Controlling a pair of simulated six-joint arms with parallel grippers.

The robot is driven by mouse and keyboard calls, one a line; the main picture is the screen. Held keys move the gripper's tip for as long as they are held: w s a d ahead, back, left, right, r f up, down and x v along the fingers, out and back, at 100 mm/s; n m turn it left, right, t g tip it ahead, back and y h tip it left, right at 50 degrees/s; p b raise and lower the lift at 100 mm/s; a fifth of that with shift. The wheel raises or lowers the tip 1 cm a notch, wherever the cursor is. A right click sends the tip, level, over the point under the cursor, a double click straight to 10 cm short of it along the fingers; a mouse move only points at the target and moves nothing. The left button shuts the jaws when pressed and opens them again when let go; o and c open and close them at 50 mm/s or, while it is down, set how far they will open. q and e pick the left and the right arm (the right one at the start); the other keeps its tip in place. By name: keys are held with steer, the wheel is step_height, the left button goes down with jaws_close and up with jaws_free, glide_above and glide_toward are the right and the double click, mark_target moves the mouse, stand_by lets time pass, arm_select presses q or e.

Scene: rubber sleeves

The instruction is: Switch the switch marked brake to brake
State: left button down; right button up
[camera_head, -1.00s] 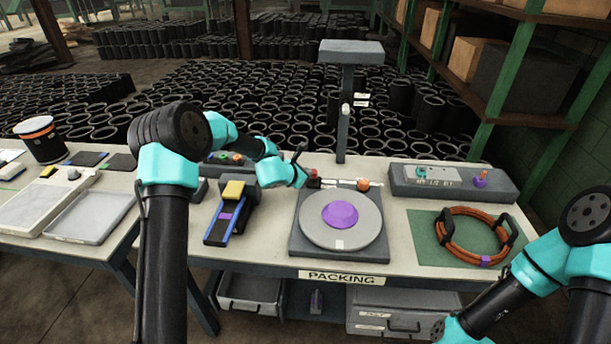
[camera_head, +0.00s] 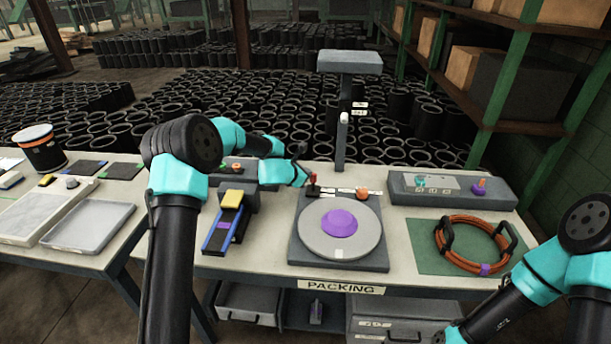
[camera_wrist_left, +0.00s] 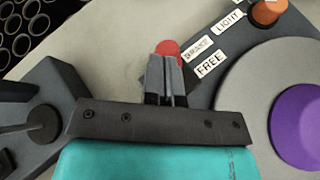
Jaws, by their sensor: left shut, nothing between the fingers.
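The turntable (camera_head: 375,254) has a grey square base with a round plate and a purple centre. At its back left corner stands a small switch with a red tip (camera_head: 313,177); the red tip also shows in the wrist view (camera_wrist_left: 166,47). Labels beside it read BRAKE (camera_wrist_left: 197,48) and FREE (camera_wrist_left: 210,64). My left gripper (camera_head: 307,178) is shut and empty, right at the switch. In the wrist view its fingertips (camera_wrist_left: 166,60) overlap the red tip and hide the lever below it; contact is unclear. My right arm shows at lower right, its gripper out of view.
An orange knob (camera_wrist_left: 268,12) marked LIGHT sits on the same base. A lamp post (camera_head: 342,140) stands behind the turntable. A grey panel (camera_head: 452,189) and an orange coil (camera_head: 470,243) on a green mat are at right. A blue-edged device with a yellow block (camera_head: 232,199) is at left.

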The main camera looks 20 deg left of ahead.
arm_select(q)
steer(key=shift+r, duration=0.85)
steer(key=shift+s, duration=0.1)
